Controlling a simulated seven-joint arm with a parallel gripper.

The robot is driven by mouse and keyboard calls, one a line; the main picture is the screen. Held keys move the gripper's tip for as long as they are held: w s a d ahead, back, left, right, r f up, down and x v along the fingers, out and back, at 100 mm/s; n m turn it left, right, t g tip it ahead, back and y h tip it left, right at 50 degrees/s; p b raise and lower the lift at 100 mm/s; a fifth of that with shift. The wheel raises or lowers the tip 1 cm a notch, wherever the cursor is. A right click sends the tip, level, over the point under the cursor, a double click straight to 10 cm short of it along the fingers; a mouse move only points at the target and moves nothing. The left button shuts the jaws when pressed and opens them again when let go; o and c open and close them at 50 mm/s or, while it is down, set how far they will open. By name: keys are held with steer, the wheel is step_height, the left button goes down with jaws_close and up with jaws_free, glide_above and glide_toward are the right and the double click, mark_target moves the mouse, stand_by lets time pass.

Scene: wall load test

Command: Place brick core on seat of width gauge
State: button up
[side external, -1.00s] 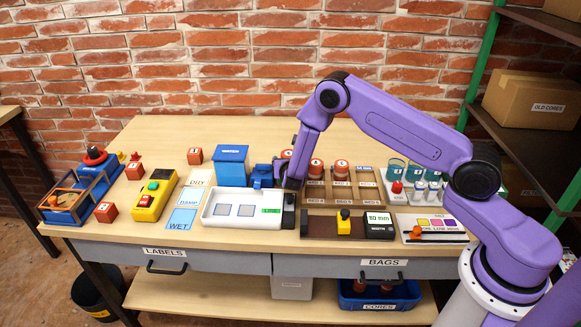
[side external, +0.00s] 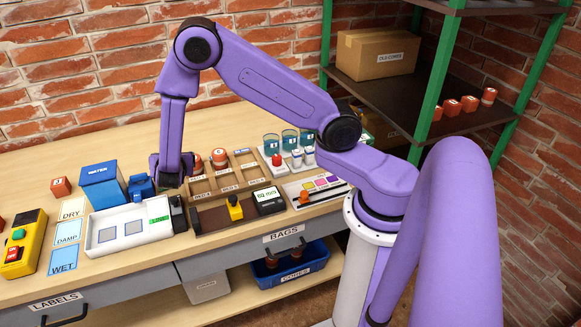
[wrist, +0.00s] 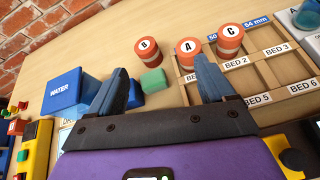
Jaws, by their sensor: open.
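A and C are at the bed tray's (wrist: 276,72) far edge. My gripper (wrist: 165,88) is open and empty, its fingers apart on the near side of the cores; the right fingertip overlaps core A in the picture. In the side view my gripper (side external: 172,175) hangs low left of the tray, with core C (side external: 219,157) beyond. The width gauge (side external: 210,219) has a yellow block (side external: 236,208) and a display (side external: 268,200); its seat is unclear.
A green block (wrist: 153,80) sits between my fingers in the wrist view. A blue water box (side external: 101,186) and a white tray (side external: 105,233) stand left of my gripper. Cups (side external: 290,141) stand behind right. Bare tabletop lies behind the cores.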

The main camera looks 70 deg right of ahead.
steer(key=s+a+r+m+g+y, duration=0.1)
steer(key=s+r+m+g, duration=0.2)
steer(key=s, duration=1)
step_height(320, 180, up, 4)
steer(key=m, duration=0.3)
steer(key=shift+g+y, duration=0.3)
steer(key=shift+y, duration=0.1)
steer(key=shift+o, duration=0.5)
steer(key=s+a+r+m+g+y, duration=0.1)
steer(key=s+m+y, duration=0.1)
steer(key=s, duration=0.5)
steer(key=s+a+r+m+g+y, duration=0.1)
steer(key=s+r+m+g+y, duration=0.1)
steer(key=s, duration=0.6)
steer(key=s+a+r+m+g+y, duration=0.1)
steer(key=s+y, duration=0.3)
steer(key=s, duration=0.4)
steer(key=shift+s+a+r+m+g, duration=0.2)
steer(key=shift+s+r+m+g, duration=0.05)
steer(key=shift+m+g, duration=0.25)
steer(key=shift+w, duration=0.1)
